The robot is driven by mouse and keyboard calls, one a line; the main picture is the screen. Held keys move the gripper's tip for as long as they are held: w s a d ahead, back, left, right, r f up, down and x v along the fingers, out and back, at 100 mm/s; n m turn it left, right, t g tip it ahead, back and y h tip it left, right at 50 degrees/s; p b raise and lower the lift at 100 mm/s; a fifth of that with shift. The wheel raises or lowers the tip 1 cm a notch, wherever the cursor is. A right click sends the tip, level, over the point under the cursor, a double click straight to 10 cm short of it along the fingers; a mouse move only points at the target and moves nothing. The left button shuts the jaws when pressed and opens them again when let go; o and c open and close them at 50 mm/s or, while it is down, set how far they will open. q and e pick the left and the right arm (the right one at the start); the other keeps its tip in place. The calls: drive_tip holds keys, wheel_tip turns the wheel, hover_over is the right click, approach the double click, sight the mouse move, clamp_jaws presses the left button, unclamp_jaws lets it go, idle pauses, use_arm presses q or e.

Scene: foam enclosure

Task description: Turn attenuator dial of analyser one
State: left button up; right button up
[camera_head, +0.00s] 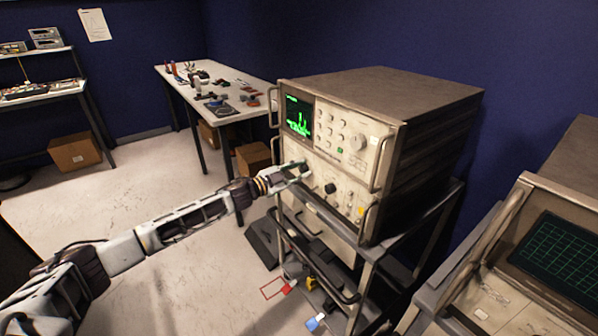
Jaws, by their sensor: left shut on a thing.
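Analyser one (345,125) is a beige instrument with a brown top and a lit green trace on its screen (298,115). It stands on a wheeled cart. My left arm reaches in from the left, and my left gripper (299,171) is at the left part of its lower front panel. The gripper is shut on a dial there, which looks to be the attenuator dial; the fingers hide it, so its setting cannot be read. A black knob (330,188) shows just right of the gripper. My right gripper is out of view.
Metal handles (380,165) stick out from the analyser's front edges. The cart (425,240) has lower shelves holding dark gear. A second instrument with a green grid screen (555,258) stands at the right. A workbench (235,88) with tools is behind. Open floor lies at left.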

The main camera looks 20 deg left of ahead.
use_arm(q)
drive_tip(key=shift+c, duration=0.5)
drive_tip(key=shift+m, duration=0.3)
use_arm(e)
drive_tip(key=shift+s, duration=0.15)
use_arm(q)
drive_tip(key=shift+m+p, duration=0.3)
drive_tip(key=shift+m, duration=1.5)
drive_tip(key=shift+f+m, duration=0.1)
drive_tip(key=shift+m, duration=1.8)
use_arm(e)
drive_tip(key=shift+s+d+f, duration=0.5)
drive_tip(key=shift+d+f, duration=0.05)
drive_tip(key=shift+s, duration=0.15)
